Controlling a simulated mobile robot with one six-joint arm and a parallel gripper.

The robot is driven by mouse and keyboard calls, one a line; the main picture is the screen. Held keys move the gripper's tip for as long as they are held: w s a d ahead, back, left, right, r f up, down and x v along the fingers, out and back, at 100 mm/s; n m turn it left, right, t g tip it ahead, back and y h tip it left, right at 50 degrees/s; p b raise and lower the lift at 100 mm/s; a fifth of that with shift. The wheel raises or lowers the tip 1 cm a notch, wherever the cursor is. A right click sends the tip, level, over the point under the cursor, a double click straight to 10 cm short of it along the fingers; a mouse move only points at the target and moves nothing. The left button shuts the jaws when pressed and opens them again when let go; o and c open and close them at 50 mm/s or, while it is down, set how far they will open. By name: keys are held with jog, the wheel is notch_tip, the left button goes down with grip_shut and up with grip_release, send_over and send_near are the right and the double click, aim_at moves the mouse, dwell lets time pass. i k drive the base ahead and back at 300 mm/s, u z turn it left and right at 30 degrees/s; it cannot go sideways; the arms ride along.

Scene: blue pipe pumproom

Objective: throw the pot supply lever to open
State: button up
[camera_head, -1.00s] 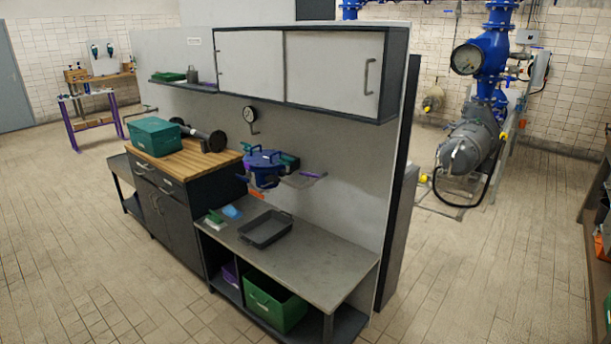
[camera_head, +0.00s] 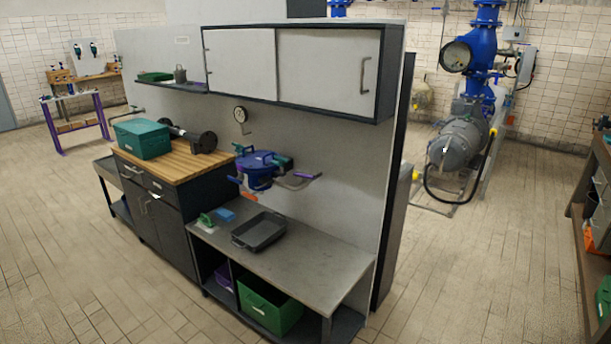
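A blue lidded pot (camera_head: 256,168) is mounted at the wall panel, above the gap between the wooden-topped cabinet and the lower bench. Small levers or handles show around it. One with a purple grip (camera_head: 307,176) sticks out to its right, and a green one (camera_head: 279,160) sits near its lid. I cannot tell which is the supply lever or how it is set. My gripper is not in view.
A grey tray (camera_head: 259,231) lies on the lower bench (camera_head: 308,262), with a green bin (camera_head: 269,306) beneath. A teal box (camera_head: 141,138) stands on the wooden top (camera_head: 179,166). Wall cabinets (camera_head: 325,71) overhang the bench. The tiled floor in front (camera_head: 450,290) is clear.

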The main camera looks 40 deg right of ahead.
aim_at(304, 176)
jog(key=z, duration=0.05)
jog(key=i, duration=1)
